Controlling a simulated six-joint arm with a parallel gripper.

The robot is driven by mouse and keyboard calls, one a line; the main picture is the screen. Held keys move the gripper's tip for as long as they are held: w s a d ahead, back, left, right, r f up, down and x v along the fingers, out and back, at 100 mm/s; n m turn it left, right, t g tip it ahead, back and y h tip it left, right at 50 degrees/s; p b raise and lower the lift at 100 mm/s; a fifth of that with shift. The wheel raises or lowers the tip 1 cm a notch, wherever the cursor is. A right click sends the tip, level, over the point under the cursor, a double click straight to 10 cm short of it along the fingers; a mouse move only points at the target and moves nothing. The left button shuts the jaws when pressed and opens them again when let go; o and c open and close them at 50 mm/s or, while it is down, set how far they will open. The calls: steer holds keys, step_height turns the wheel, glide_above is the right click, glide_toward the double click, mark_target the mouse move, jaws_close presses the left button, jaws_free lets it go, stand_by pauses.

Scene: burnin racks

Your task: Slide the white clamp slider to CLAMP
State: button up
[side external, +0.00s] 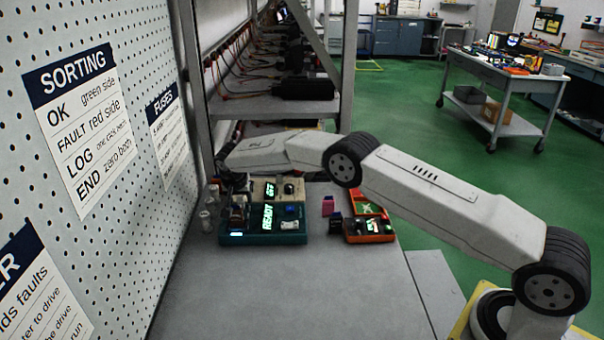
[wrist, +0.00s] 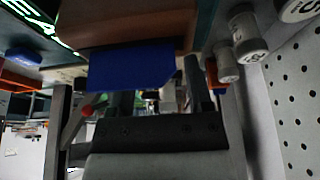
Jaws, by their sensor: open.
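The teal test unit (side external: 262,239) stands on the bench with a lit READY display. A small white part (side external: 289,225) sits on its right side below a blue piece (side external: 291,211); I cannot tell for sure that it is the clamp slider, and its label is not readable. My gripper (wrist: 157,95) is open in the wrist view, its two dark prongs apart. A large blue piece (wrist: 130,68) shows close beyond them; I see nothing clearly held. In the side view my arm reaches to the left behind the unit, and the jaws are not clear there.
A beige unit with an OFF display (side external: 270,188) stands behind the teal one. An orange tray (side external: 371,238) is to the right, with a pink block (side external: 328,206) near it. Pegboard (side external: 110,150) borders the left. The front bench surface (side external: 290,290) is clear.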

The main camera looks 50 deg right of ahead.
steer(key=shift+w+d+f, duration=0.1)
steer(key=shift+d+f, duration=0.1)
steer(key=shift+f, duration=0.3)
jaws_close()
stand_by(1.3)
